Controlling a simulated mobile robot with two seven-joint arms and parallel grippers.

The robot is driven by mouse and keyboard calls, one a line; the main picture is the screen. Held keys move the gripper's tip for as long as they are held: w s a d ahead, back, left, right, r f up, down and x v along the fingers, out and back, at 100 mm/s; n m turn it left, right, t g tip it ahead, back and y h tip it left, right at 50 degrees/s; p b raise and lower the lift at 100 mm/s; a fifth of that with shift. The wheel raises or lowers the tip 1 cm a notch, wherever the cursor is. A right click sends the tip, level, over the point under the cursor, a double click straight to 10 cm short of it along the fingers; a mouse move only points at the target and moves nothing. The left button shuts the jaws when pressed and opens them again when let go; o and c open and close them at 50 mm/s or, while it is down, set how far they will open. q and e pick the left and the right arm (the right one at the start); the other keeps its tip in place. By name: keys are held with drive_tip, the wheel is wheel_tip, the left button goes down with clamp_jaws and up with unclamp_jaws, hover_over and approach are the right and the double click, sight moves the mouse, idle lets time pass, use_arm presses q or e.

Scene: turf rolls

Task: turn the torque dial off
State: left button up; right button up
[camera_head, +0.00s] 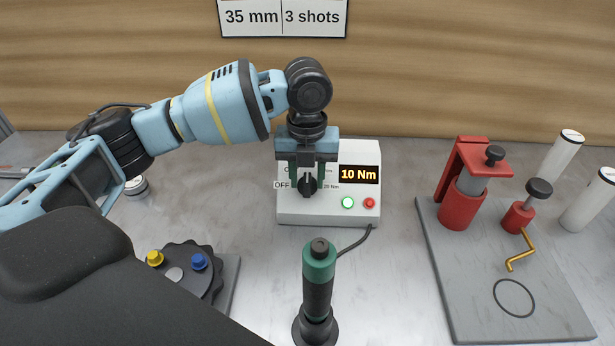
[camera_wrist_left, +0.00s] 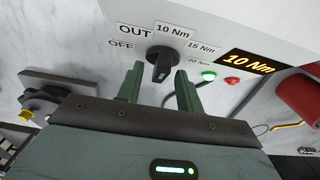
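The torque dial (camera_head: 307,186) is a black knob on the front of a white control box (camera_head: 328,214). In the left wrist view the dial (camera_wrist_left: 160,60) has the labels OUT, OFF, 10 Nm, 15 Nm and 20 Nm around it, and its upper end lies near the 10 Nm label. The display (camera_head: 359,174) reads 10 Nm. My left gripper (camera_head: 307,176) is at the dial, pointing at the panel. In the left wrist view its green fingertips (camera_wrist_left: 158,76) stand apart on either side of the dial, with gaps visible. My right gripper is not in view.
A lit green button (camera_head: 348,202) and a red button (camera_head: 369,203) sit right of the dial. A green and black corded tool (camera_head: 318,280) stands in front. A red clamp fixture (camera_head: 462,195) is on a grey plate at the right. A black knobbed wheel (camera_head: 187,266) is at the left.

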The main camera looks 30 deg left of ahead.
use_arm(q)
drive_tip(key=shift+f, duration=0.3)
clamp_jaws()
